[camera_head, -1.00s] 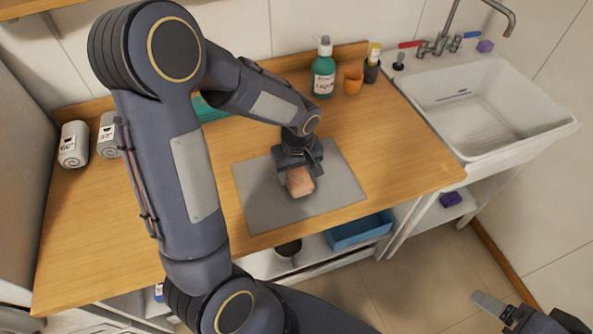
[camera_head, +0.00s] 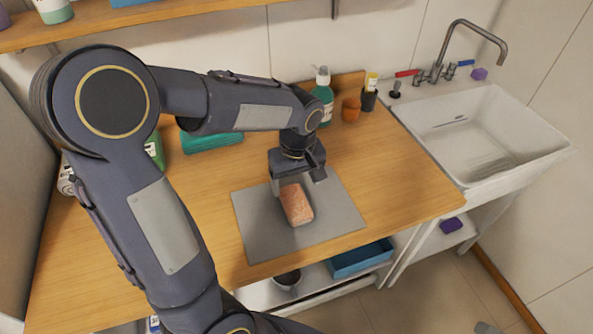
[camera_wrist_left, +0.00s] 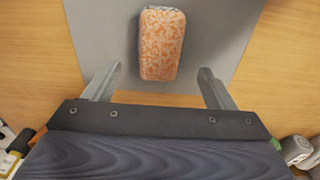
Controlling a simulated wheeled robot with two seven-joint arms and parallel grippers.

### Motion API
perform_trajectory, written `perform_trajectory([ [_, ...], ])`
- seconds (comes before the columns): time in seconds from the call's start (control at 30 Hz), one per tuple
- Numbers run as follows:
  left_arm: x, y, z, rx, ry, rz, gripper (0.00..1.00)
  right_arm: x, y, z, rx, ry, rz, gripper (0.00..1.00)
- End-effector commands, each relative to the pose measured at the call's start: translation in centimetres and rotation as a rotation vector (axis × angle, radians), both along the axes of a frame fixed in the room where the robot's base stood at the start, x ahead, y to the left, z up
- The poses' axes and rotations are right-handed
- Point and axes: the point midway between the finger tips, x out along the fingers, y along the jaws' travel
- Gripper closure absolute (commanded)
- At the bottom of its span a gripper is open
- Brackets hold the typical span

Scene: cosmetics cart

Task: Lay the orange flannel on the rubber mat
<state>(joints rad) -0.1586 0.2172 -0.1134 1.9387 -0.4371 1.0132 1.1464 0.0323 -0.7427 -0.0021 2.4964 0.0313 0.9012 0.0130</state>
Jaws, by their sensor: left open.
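The orange flannel (camera_head: 296,204) is a folded, mottled block. It lies on the grey rubber mat (camera_head: 258,230), near the mat's middle. It also shows in the left wrist view (camera_wrist_left: 162,44), flat on the grey mat (camera_wrist_left: 215,50). My left gripper (camera_head: 297,182) is above the mat, just behind the flannel. Its two fingers (camera_wrist_left: 158,84) are spread wide and empty, apart from the flannel in the left wrist view. My right gripper does not clearly show in the head view.
A teal bottle (camera_head: 323,97), an orange cup (camera_head: 351,110) and a dark holder (camera_head: 369,98) stand at the counter's back. A white sink (camera_head: 470,130) is at the right. A teal box (camera_head: 212,141) lies behind my left arm. Counter right of the mat is clear.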

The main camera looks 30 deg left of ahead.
Motion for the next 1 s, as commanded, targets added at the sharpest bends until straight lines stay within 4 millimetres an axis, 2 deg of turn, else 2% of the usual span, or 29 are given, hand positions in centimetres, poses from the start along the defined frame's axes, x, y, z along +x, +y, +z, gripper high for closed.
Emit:
perform_trajectory([
  [0.1,0.0,-0.1,2.1,-0.002,-0.004,0.000,0.22,0.0,0.0,-0.1,0.000,0.000,0.000,0.21],
  [0.27,-0.2,-0.2,3.6,-0.003,-0.002,-0.003,0.22,0.0,0.0,-0.1,0.000,0.000,0.000,0.21],
  [0.37,-1.3,0.0,4.4,-0.030,-0.020,-0.036,0.22,0.0,0.0,-0.1,0.000,0.000,0.000,0.21],
  [0.47,-4.0,0.0,5.5,-0.093,-0.072,-0.129,0.22,0.0,0.0,-0.1,0.000,0.000,0.000,0.21],
  [0.53,-6.5,-0.2,6.2,-0.144,-0.137,-0.225,0.22,0.0,0.0,-0.1,0.000,0.000,0.000,0.21],
  [0.7,-12.4,-1.7,6.7,-0.205,-0.335,-0.471,0.22,0.0,0.0,-0.1,0.000,0.000,0.000,0.21],
  [0.83,-15.1,-3.0,6.4,-0.193,-0.463,-0.609,0.22,0.0,0.0,-0.1,0.000,0.000,0.000,0.21],
  [1.0,-16.5,-3.9,5.9,-0.166,-0.541,-0.698,0.22,0.0,0.0,-0.1,0.000,0.000,0.000,0.21],
])
